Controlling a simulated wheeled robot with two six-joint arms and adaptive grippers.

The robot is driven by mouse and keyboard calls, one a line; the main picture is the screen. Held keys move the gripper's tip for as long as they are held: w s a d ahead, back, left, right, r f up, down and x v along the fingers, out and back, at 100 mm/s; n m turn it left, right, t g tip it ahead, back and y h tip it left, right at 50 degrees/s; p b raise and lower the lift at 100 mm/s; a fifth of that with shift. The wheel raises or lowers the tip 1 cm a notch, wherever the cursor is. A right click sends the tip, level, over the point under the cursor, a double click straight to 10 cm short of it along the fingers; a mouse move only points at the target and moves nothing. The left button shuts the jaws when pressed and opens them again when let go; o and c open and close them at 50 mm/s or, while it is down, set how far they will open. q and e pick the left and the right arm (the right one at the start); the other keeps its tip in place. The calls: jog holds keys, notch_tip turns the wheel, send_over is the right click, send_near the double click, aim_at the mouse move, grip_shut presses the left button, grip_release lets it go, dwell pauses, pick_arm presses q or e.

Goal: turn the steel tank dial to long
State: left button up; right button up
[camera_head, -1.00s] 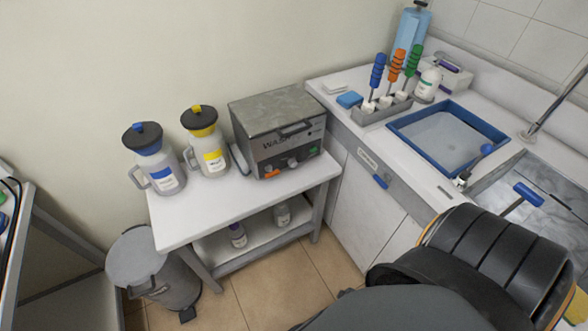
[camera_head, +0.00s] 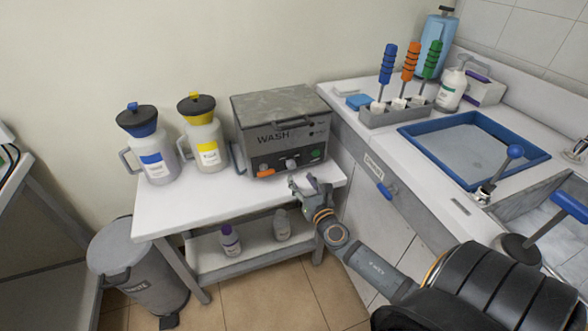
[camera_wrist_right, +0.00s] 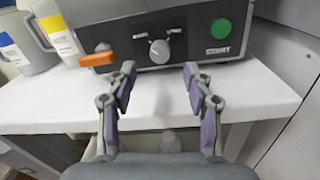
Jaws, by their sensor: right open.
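The steel tank (camera_head: 280,130), a grey box with a lid and "WASH" on its front, stands on a white table. Its dial (camera_head: 291,164) is a round silver knob low on the front; in the right wrist view the dial (camera_wrist_right: 159,51) sits between an orange lever (camera_wrist_right: 97,60) and a green START button (camera_wrist_right: 221,28). The marks around it are too small to read. My right gripper (camera_head: 303,184) is open in front of the tank, at the table's front edge. In the right wrist view its fingers (camera_wrist_right: 158,82) are spread, empty, just below and short of the dial. My left gripper is not in view.
Two jugs, one blue-topped (camera_head: 153,150) and one yellow-topped (camera_head: 206,145), stand left of the tank. The white table (camera_head: 195,205) has bare room in front of them. A counter with a blue-rimmed basin (camera_head: 535,157) is at right. A grey bin (camera_head: 150,282) stands at lower left.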

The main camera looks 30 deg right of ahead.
aim_at(293, 167)
jog(key=w, duration=0.3)
jog(key=w+d, duration=0.1)
jog(key=w, duration=0.2)
jog(key=shift+w+d, duration=0.2)
jog(key=shift+w, duration=0.05)
jog(key=shift+f, duration=0.1)
grip_shut()
